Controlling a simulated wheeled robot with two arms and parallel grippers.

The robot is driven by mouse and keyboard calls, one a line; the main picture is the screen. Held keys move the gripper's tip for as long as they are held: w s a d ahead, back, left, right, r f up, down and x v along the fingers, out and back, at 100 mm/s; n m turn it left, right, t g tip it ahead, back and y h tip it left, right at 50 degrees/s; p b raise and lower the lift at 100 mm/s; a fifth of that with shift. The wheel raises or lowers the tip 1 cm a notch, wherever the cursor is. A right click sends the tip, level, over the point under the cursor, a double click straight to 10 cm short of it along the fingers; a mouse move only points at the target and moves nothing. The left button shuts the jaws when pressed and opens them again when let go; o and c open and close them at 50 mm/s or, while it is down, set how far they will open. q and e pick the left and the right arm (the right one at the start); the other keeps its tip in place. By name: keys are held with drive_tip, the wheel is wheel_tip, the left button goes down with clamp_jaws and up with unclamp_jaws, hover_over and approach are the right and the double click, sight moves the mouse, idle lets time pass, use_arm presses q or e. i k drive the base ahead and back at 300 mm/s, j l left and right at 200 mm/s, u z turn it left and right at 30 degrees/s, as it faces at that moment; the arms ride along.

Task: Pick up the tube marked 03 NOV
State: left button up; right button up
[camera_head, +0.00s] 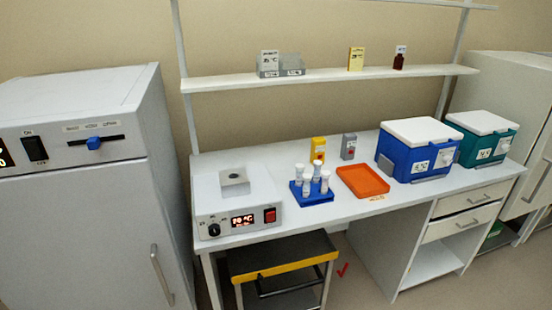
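Several white-capped tubes (316,172) stand upright in a blue rack (312,198) on the white bench. Their labels are too small to read, so I cannot tell which one is marked 03 NOV. Neither of my grippers shows in the head view.
Left of the rack is a heater box (238,203) with a lit display; right of it is an orange tray (362,181). Blue (417,160) and teal (483,145) coolers stand further right. A tall cabinet (85,210) fills the left.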

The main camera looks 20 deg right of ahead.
sight(299, 167)
drive_tip(key=i+l, duration=0.1)
drive_tip(key=l, duration=0.3)
drive_tip(key=i+l, duration=0.1)
drive_tip(key=l, duration=0.3)
drive_tip(key=i+l, duration=0.1)
drive_tip(key=l, duration=0.7)
drive_tip(key=i+l, duration=0.15)
drive_tip(key=l, duration=0.25)
